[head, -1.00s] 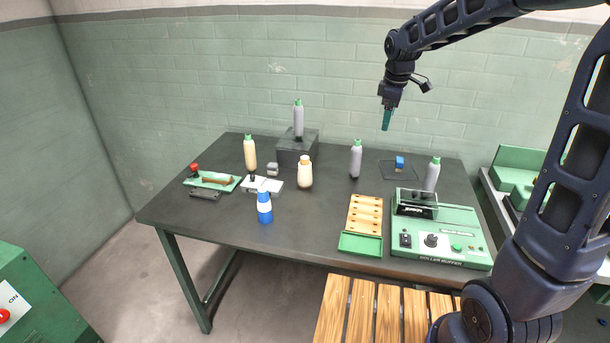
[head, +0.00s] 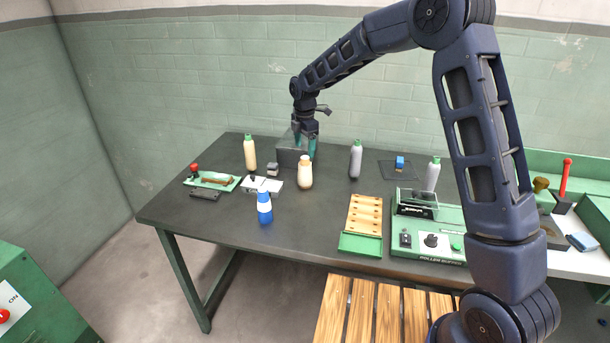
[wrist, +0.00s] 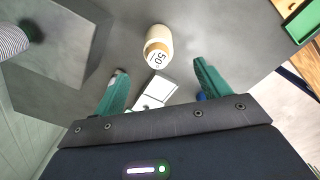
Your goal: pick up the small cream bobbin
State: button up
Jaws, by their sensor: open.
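The small cream bobbin (head: 305,174), short and rounded with a tan top, stands upright on the dark table, left of its middle. In the wrist view the same bobbin (wrist: 158,42) shows its top, marked "50". My gripper (head: 304,147) points down above and slightly behind it. Its green fingers (wrist: 160,72) are apart and empty, and the bobbin appears beyond the fingertips, roughly between them. A taller cream bobbin (head: 250,153) with a green top stands further left.
A white device (head: 266,185) and blue bottle (head: 264,208) stand nearby. Another grey bobbin (head: 356,160) stands right, the roller buffer (head: 440,245) beyond.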

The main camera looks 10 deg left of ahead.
aim_at(305, 169)
jog(key=f, duration=1)
jog(key=shift+w+f, duration=0.2)
jog(key=shift+f, duration=0.15)
jog(key=c, duration=1.1)
